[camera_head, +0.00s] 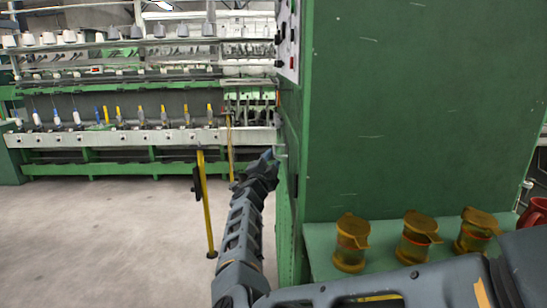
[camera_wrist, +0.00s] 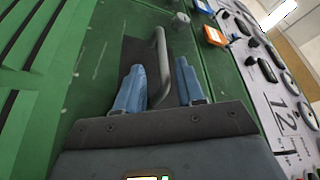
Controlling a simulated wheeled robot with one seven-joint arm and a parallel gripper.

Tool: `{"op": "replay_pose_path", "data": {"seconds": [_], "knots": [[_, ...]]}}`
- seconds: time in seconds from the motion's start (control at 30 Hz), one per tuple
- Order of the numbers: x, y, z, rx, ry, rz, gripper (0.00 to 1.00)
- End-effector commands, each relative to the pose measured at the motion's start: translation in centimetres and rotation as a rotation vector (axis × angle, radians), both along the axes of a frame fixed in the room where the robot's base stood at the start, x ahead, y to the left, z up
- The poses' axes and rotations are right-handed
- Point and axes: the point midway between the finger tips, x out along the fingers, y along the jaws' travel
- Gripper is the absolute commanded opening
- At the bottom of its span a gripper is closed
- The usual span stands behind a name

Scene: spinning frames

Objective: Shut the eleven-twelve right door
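A green metal door front (camera_wrist: 95,60) fills much of the wrist view. It bears a grey bar handle (camera_wrist: 161,45) over a dark plate. My gripper (camera_wrist: 158,66) is open at the handle, with one blue finger on each side and gaps showing. A grey panel marked 12 (camera_wrist: 285,110) lies to the right of the door. In the head view my gripper (camera_head: 265,158) reaches to the front of the green cabinet (camera_head: 400,110), which shows nearly edge-on. I cannot tell there how far the door stands open.
Amber lidded pots (camera_head: 415,240) stand on a green ledge (camera_head: 325,262) at the cabinet's right side, with a red mug (camera_head: 537,212) beyond. A yellow post (camera_head: 205,210) stands left of my arm. A spinning frame (camera_head: 130,135) spans the back. The floor (camera_head: 90,245) at left is clear.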

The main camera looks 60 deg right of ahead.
Motion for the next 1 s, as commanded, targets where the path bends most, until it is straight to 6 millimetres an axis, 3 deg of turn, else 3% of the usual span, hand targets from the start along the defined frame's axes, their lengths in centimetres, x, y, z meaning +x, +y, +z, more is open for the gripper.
{"op": "replay_pose_path", "data": {"seconds": [0.1, 0.3, 1.0], "knots": [[-0.3, 1.5, -0.3, 0.0, -0.002, 0.002, 0.38], [-0.8, 2.6, -0.6, 0.0, 0.0, -0.001, 0.38], [-1.0, 2.7, -0.7, -0.005, 0.004, 0.0, 0.38]]}}
